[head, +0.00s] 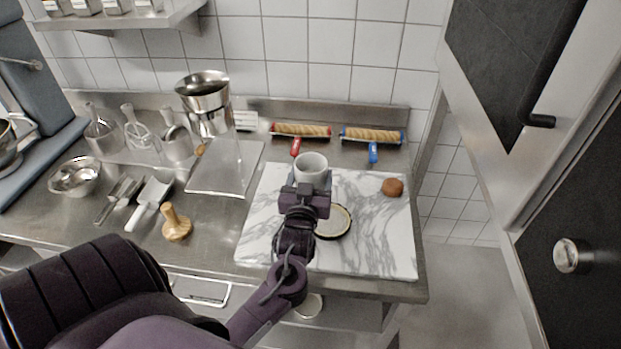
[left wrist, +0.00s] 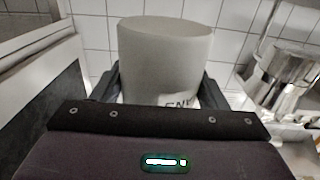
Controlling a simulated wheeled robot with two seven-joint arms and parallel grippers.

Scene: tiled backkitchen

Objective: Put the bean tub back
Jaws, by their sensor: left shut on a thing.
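The pale tub (head: 311,166) is in the jaws of my left gripper (head: 309,184), over the far middle of the marble board (head: 375,235). In the left wrist view the tub (left wrist: 165,55) looks upright, with a finger on each side. Dark lettering low on its wall is partly hidden, so I cannot read it in full. I cannot tell whether its base touches the board. A round pale disc with a dark rim (head: 333,221) lies on the board, partly behind my left arm. My right gripper is not in view.
Two rolls in holders, red-ended (head: 301,131) and blue-ended (head: 371,135), lie at the back. A brown ball (head: 392,187) sits on the board. A steel-topped dispenser (head: 208,105), bowl (head: 75,177), scoop (head: 151,193) and wooden tamper (head: 176,224) stand left. A wall shelf (head: 120,20) holds several jars.

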